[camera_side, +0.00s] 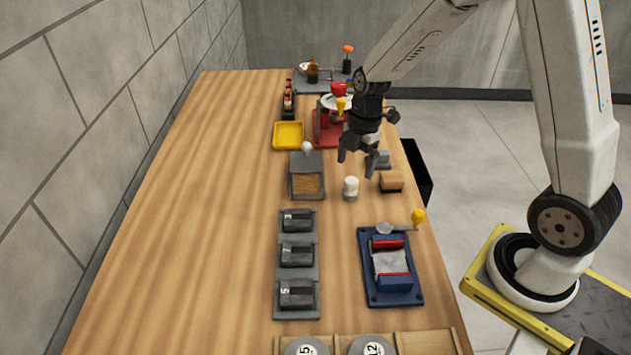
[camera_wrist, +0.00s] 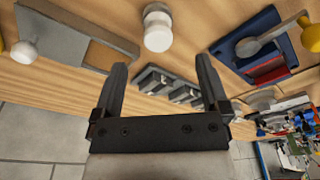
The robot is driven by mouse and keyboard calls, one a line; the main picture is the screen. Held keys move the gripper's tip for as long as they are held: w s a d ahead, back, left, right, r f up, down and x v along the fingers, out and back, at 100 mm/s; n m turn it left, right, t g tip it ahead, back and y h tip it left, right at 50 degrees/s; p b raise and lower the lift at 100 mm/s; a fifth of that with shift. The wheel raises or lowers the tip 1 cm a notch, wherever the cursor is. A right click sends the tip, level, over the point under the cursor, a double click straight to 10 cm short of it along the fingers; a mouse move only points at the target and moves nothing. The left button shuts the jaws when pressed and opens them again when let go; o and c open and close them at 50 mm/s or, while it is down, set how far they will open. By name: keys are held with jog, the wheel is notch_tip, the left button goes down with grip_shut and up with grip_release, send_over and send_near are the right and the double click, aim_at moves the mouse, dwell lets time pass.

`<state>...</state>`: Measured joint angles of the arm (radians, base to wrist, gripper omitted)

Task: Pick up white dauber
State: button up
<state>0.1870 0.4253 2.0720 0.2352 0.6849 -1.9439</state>
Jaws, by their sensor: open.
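Two white items could be the dauber; I cannot tell which. One is a white round knob (camera_side: 306,147) at the back edge of a grey tray (camera_side: 297,185); it also shows in the wrist view (camera_wrist: 25,51), at the far left. The other is a short white cylinder (camera_side: 351,187) standing on the table right of that tray; the wrist view shows it (camera_wrist: 157,28) at top centre, beyond my fingertips. My gripper (camera_side: 356,161) is open and empty, just above and behind the cylinder in the side view. Both fingers (camera_wrist: 161,64) are apart in the wrist view.
A brown block (camera_side: 391,181) stands close right of the cylinder. Grey numbered blocks (camera_side: 296,252) and a blue fixture (camera_side: 391,268) with a yellow-knobbed tool (camera_side: 418,217) are nearer. A yellow tray (camera_side: 288,135) and red stand (camera_side: 327,125) lie behind. The table's left half is clear.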

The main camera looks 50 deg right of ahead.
aim_at(351, 180)
jog(key=shift+a+f, duration=0.15)
jog(key=shift+f, duration=0.95)
jog(key=shift+f, duration=0.15)
jog(key=shift+w+a+f, duration=0.1)
jog(key=shift+a+f, duration=0.05)
jog(key=shift+f, duration=1.05)
jog(key=shift+w+a+f, duration=0.1)
jog(key=shift+a+f, duration=0.05)
jog(key=shift+f, duration=1.05)
grip_shut()
jog(key=shift+r, duration=0.15)
